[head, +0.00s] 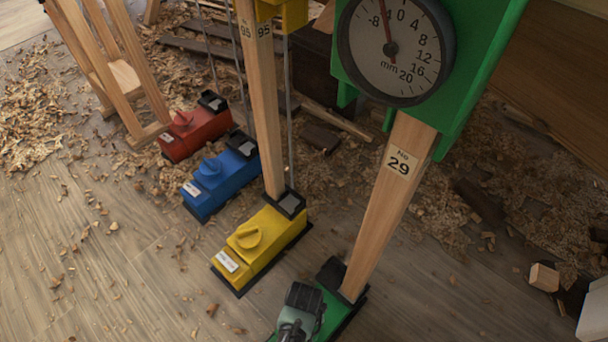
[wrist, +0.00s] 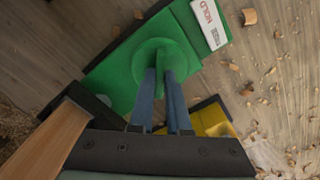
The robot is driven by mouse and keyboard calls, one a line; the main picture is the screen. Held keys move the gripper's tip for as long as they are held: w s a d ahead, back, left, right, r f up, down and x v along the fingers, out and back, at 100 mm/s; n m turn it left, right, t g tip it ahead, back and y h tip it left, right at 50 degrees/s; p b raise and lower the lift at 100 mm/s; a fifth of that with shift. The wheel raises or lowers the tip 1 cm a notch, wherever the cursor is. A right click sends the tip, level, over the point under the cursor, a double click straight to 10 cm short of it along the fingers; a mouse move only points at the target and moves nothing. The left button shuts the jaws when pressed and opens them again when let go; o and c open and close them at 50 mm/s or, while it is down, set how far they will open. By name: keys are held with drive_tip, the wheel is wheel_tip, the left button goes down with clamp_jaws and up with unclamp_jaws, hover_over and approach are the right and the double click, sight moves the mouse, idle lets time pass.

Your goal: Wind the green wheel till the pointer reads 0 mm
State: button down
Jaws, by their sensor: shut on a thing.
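The green base (wrist: 118,72) carries the round green wheel (wrist: 150,54) with a raised grip bar. In the wrist view my gripper (wrist: 162,76) is shut on that bar, one finger on each side. In the head view my gripper (head: 298,318) is over the green base (head: 343,310) at the bottom edge and hides the wheel. The round dial (head: 404,83) on the green housing (head: 455,95) is marked in mm. Its dark pointer (head: 386,30) leans up and left, at about -4, left of the 0. The tip is near the picture's top edge.
The yellow base (head: 262,245), blue base (head: 219,182) and red base (head: 195,129) stand in a row to the left, each with its own knob. The post marked 29 (head: 385,210) rises beside the green base. Shavings and a small wood block (head: 543,277) lie about.

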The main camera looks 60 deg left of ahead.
drive_tip(key=m+p, duration=0.2)
drive_tip(key=m, duration=0.1)
drive_tip(key=shift+r+m, duration=0.15)
drive_tip(key=shift+m, duration=0.15)
drive_tip(key=shift+m+p, duration=0.55)
drive_tip(key=shift+m, duration=0.95)
drive_tip(key=c, duration=0.9)
unclamp_jaws()
wheel_tip(320, 180, up, 13)
drive_tip(key=p, duration=0.8)
drive_tip(key=shift+f, duration=0.25)
